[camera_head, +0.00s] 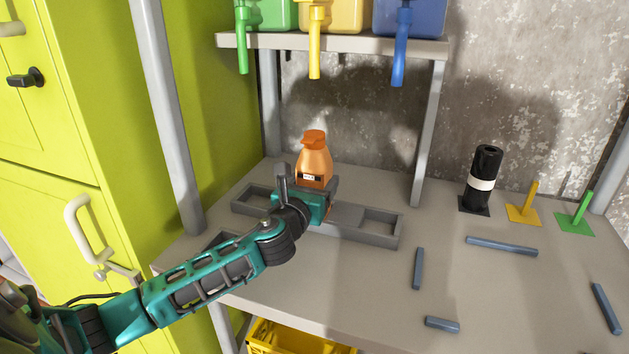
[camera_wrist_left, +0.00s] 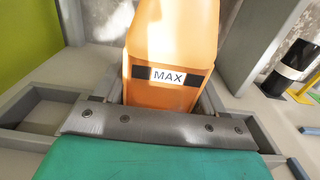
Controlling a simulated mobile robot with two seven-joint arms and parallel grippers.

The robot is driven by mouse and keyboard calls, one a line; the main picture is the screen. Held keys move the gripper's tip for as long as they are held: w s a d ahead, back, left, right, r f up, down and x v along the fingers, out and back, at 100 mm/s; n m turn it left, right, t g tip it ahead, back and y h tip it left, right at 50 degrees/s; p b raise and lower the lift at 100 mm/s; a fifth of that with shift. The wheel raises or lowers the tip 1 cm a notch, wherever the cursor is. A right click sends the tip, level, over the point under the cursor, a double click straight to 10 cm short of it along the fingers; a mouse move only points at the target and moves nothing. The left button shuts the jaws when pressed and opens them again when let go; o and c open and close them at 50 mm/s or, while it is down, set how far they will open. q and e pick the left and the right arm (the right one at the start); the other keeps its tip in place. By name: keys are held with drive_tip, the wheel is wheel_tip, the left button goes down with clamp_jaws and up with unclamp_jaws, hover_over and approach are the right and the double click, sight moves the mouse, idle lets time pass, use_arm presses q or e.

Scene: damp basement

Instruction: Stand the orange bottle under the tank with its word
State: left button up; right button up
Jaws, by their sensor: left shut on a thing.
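The orange bottle (camera_head: 315,160) is upright, with an orange cap and a black-and-white band. In the left wrist view the band on the bottle (camera_wrist_left: 165,35) reads "MAX". My left gripper (camera_head: 318,198) is shut on its lower part. The bottle is at the grey frame (camera_head: 378,238) with recesses, below the yellow tank's spout in the picture; its base is hidden, so I cannot tell if it touches down. The green tank (camera_head: 270,14), yellow tank (camera_head: 345,14) and blue tank (camera_head: 425,18) stand on a shelf; no words show on their visible parts.
The shelf (camera_head: 350,42) stands on grey posts above the bench (camera_head: 470,300). A black roll (camera_head: 485,170) with a white band, a yellow stand (camera_head: 525,213) and a green stand (camera_head: 575,223) are at right. Several blue-grey bars (camera_head: 502,246) lie there. A yellow crate (camera_head: 290,340) is below.

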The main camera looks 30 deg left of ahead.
idle(0.4)
use_arm(q)
drive_tip(key=o, duration=1.4)
drive_tip(key=shift+c, duration=0.2)
drive_tip(key=p+v, duration=0.1)
drive_tip(key=v, duration=1.2)
drive_tip(key=shift+a, duration=0.1)
drive_tip(key=shift+s+f, duration=0.1)
